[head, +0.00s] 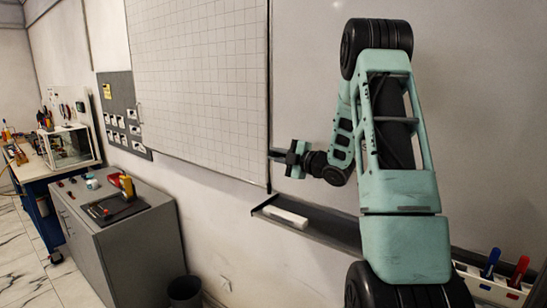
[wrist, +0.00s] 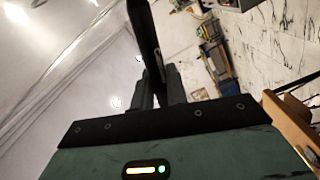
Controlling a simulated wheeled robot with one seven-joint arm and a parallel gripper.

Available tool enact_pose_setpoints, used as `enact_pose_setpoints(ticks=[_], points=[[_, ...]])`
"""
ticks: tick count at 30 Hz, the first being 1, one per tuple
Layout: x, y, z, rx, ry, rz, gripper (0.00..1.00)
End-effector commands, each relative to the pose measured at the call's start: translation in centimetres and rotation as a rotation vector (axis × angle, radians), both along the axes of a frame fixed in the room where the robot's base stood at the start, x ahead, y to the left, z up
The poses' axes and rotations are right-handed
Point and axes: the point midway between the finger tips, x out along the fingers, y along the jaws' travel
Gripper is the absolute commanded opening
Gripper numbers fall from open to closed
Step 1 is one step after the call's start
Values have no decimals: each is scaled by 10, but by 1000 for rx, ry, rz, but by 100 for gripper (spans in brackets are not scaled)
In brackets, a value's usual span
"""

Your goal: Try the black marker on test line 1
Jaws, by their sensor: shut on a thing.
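My gripper (head: 287,156) is at the end of my arm, in front of the boards, near the edge between the gridded board (head: 205,75) and the plain whiteboard (head: 305,60). In the wrist view the gripper (wrist: 157,88) is shut on a long dark object, the black marker (wrist: 143,25), which sticks out past the fingertips. In the head view a short dark end of it shows left of the fingers. I cannot tell whether its tip touches a board. No test line or number can be read in either view.
A ledge (head: 333,238) below the whiteboard holds a white eraser (head: 286,217). A white holder (head: 490,286) at lower right carries a blue marker (head: 490,262) and a red marker (head: 519,270). A grey cabinet (head: 140,250) and a dark bin (head: 185,291) stand at left.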

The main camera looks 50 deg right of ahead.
Motion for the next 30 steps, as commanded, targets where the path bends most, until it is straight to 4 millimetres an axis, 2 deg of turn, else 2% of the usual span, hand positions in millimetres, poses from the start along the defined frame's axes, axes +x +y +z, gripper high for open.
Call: enact_pose_setpoints(ticks=[6, 14, 24, 30], points=[[-18, -1, -2, 0, 0, -1, 0], [-27, -2, -1, 0, -1, -1, 0], [-54, -5, -2, 0, -1, -1, 0], [-61, -6, 0, 0, 0, -1, 0]])
